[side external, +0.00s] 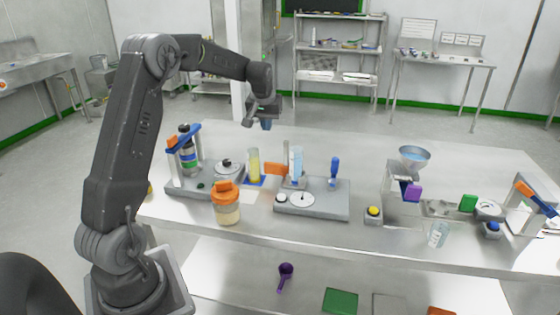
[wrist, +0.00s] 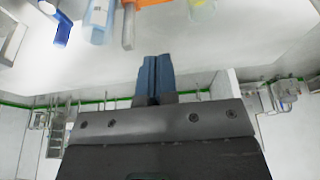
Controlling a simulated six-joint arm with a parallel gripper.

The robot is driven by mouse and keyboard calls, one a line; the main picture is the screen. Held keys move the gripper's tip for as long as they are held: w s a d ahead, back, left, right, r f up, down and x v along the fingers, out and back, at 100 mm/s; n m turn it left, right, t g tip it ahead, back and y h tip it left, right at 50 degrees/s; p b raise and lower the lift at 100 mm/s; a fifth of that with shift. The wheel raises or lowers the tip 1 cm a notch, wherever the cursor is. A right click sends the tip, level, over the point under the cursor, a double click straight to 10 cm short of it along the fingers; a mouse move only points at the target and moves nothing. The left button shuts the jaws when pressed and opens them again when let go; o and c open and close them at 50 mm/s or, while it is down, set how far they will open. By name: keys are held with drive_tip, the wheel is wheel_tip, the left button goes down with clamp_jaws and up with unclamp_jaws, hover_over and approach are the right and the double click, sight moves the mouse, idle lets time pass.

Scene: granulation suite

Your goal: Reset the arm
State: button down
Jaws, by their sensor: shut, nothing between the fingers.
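My gripper (wrist: 152,78) shows in the wrist view with its two blue fingers pressed together and nothing between them. In the side external view my gripper (side external: 266,123) hangs from the raised arm, above the far edge of the steel table (side external: 380,150). It is apart from everything on the table. My arm reaches up from its base at the lower left and bends over to the right.
On the table stand an orange-lidded jar (side external: 228,208), a yellow cylinder (side external: 254,166), a grey station (side external: 330,203) with a blue-handled tool (side external: 334,170), and a funnel (side external: 414,157). A purple scoop (side external: 285,272) lies on the lower shelf. The air around my gripper is clear.

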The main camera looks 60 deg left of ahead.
drive_tip(key=s+d+r+m+t, duration=0.15)
drive_tip(key=s+d+r, duration=0.3)
drive_tip(key=d, duration=0.45)
drive_tip(key=s+d+r+m, duration=0.3)
drive_tip(key=s+d+r, duration=0.15)
drive_tip(key=d, duration=0.55)
drive_tip(key=s+d+f+m+t+h, duration=0.1)
drive_tip(key=s+d+m, duration=0.1)
drive_tip(key=s+d, duration=0.4)
drive_tip(key=s+d+f+m+h, duration=0.1)
drive_tip(key=s+d+m, duration=0.1)
drive_tip(key=s+d, duration=0.4)
drive_tip(key=s, duration=0.5)
drive_tip(key=shift+d+t, duration=0.3)
drive_tip(key=shift+t, duration=0.05)
